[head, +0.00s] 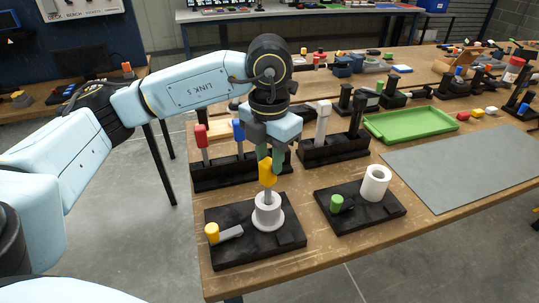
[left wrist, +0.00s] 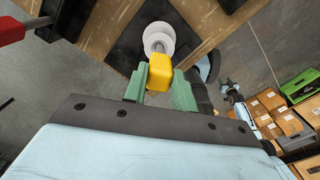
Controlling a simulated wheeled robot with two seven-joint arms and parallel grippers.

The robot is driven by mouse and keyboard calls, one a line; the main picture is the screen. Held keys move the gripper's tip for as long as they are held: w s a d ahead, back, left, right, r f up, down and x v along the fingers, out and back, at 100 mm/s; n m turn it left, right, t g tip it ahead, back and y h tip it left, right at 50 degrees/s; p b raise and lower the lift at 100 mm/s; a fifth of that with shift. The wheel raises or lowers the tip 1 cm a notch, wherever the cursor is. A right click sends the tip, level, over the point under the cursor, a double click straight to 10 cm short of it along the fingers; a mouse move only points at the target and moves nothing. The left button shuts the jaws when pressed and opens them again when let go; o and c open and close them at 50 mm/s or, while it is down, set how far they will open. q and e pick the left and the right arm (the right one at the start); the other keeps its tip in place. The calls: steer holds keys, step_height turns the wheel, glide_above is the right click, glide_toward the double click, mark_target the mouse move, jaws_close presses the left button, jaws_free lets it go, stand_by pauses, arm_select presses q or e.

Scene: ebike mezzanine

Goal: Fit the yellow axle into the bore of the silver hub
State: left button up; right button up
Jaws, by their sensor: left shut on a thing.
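The yellow axle (head: 268,172) has a yellow block-shaped head and a grey shaft pointing down. My left gripper (head: 270,160) is shut on its yellow head, with green fingers on either side. The silver hub (head: 267,217) is a pale flanged cylinder on a black base plate. The shaft's lower end meets the top of the hub; how deep it sits in the bore cannot be told. In the left wrist view, the axle head (left wrist: 159,72) is between the fingers, and its shaft overlaps the hub's round face (left wrist: 157,38). My right gripper is not in view.
The base plate (head: 285,235) also carries a yellow knob (head: 212,232) with a grey lever. A second black plate to the right holds a white cylinder (head: 376,183) and a green knob (head: 337,202). Black racks (head: 215,178) stand behind. A grey mat (head: 470,165) lies bare at right.

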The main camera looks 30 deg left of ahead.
arm_select(q)
steer(key=shift+f, duration=0.25)
steer(key=o, duration=1.1)
step_height(320, 180, up, 13)
steer(key=shift+r+p, duration=0.2)
steer(key=shift+p, duration=0.35)
steer(key=shift+f, duration=0.1)
